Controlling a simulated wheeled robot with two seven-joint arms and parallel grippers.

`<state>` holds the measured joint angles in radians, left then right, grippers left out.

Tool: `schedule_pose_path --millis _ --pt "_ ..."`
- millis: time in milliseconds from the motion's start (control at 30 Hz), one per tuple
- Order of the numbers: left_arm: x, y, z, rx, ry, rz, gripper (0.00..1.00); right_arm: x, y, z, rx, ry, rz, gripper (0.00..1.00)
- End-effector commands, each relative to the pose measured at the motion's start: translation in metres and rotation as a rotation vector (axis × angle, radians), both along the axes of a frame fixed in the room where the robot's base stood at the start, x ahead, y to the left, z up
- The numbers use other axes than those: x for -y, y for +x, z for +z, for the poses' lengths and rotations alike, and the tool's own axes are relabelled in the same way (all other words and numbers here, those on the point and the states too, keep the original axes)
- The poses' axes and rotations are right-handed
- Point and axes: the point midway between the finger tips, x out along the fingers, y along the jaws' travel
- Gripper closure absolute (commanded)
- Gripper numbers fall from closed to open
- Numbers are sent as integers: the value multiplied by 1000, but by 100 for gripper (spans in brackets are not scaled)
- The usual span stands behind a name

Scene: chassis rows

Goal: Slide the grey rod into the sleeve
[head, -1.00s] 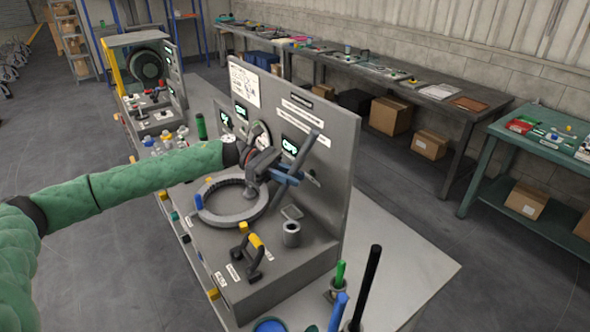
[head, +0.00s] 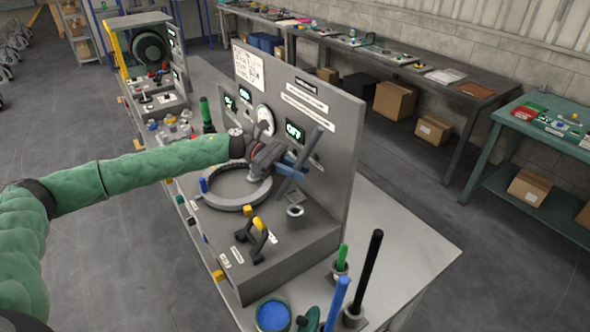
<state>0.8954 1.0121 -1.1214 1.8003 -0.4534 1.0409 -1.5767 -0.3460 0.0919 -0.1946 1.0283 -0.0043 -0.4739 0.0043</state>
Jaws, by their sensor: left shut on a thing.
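The grey rod (head: 315,141) is held by my left gripper (head: 292,169), whose blue fingers are shut around it. The rod is tilted, its upper end leaning right and its lower end pointing down and left. The sleeve is probably the short grey hollow cylinder (head: 295,217) standing on the machine's deck, its dark opening facing up. The rod's lower end appears above and slightly left of that cylinder, apart from it. My right gripper is not in view.
An upright grey panel (head: 335,150) with lit displays stands close behind the rod. A grey ring (head: 222,203) lies left of the cylinder, and a black handle with yellow (head: 252,240) stands in front. Black (head: 367,275), blue and green rods stand at the front right.

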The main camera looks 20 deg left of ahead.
Motion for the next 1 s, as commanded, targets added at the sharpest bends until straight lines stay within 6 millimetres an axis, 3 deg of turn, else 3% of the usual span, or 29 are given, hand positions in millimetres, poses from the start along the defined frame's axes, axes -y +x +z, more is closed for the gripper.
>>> schedule_pose_path --millis 1000 --pt "24 -5 -1 1 0 0 100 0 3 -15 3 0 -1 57"
